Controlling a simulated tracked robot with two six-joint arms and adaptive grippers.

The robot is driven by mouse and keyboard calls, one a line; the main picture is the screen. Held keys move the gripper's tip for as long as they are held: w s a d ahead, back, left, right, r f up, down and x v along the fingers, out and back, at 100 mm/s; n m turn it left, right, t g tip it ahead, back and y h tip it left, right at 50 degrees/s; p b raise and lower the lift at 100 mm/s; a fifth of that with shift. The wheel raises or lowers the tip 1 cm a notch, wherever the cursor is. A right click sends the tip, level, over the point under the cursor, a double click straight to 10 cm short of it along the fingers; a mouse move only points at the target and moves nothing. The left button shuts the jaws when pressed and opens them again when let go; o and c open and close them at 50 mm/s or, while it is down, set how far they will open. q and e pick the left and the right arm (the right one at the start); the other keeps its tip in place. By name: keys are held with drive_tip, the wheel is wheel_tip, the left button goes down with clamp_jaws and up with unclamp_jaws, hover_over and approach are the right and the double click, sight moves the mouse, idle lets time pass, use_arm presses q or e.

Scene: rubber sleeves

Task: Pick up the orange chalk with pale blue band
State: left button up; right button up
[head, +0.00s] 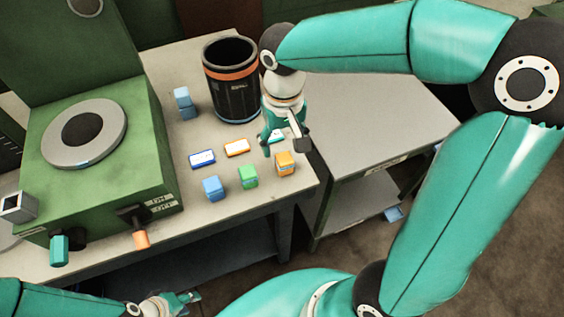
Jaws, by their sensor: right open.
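Two orange pieces are on the grey table. One orange piece (236,147) lies flat with a pale face; the other orange piece (285,163) stands upright near the table's right edge. The bands are too small for me to tell which has the pale blue one. My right gripper (284,146) points down, open, just behind the upright orange piece and right of the flat one. A small teal and white piece (276,138) shows between its fingers, and the fingers partly hide it. My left gripper (182,298) is low at the bottom left, away from the table top; its jaws are unclear.
A blue and white piece (203,159), a green piece (248,176) and light blue pieces (213,188) are close by. A black bin with an orange band (230,95) stands behind. A green machine (120,190) fills the left. A lower grey table (375,115) is at right.

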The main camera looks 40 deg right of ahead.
sight(284, 158)
drive_tip(key=shift+d+f+p, duration=0.1)
drive_tip(key=shift+f+p, duration=0.2)
drive_tip(key=shift+f, duration=3.35)
clamp_jaws()
